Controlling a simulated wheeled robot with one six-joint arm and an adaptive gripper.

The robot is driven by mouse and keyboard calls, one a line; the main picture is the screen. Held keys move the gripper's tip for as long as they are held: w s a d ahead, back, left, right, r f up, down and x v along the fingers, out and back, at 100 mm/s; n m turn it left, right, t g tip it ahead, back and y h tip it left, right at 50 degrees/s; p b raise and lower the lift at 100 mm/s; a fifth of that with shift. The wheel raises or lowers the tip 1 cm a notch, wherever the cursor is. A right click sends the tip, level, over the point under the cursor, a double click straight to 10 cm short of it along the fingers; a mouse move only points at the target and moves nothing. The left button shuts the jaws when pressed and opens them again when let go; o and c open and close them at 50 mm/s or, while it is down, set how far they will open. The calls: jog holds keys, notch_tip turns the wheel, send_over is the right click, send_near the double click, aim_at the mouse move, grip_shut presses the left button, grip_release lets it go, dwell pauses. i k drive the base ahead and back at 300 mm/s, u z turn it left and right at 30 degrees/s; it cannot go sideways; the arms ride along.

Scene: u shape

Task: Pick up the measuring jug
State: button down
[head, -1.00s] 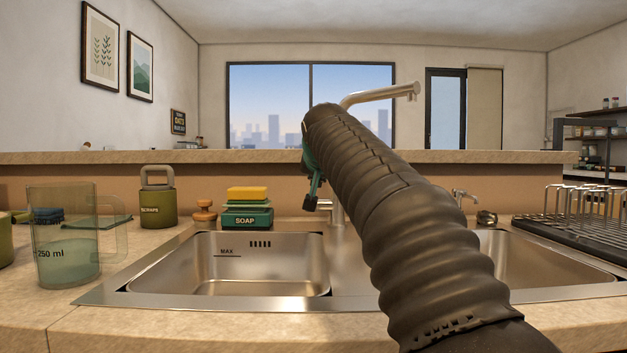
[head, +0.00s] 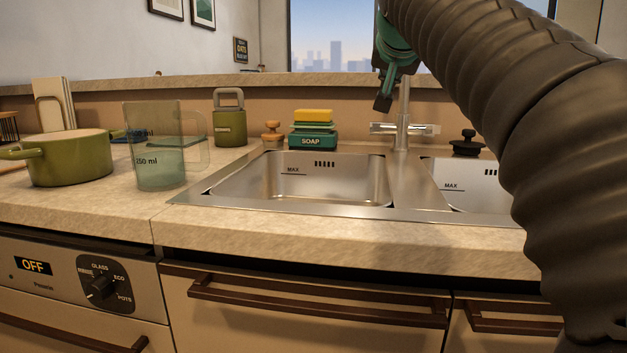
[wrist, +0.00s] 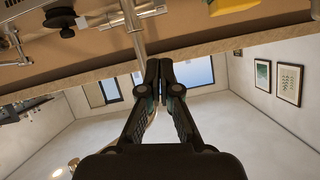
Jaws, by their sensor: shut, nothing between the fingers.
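The measuring jug (head: 160,168) is clear, marked 250 ml, with a greenish lower part and a handle on its right side. It stands upright on the counter in the head view, left of the sink. My gripper (head: 383,104) is up in front of the window and tap, well to the right of the jug and higher than it. In the wrist view my gripper (wrist: 159,62) has its two fingers together with nothing between them. The jug does not show in the wrist view.
A green pot (head: 68,160) stands close left of the jug. The tap (head: 402,125) is near my gripper. Counter in front of the jug is bare.

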aim_at(154, 128)
jog(key=k, duration=0.9)
jog(key=z, duration=0.05)
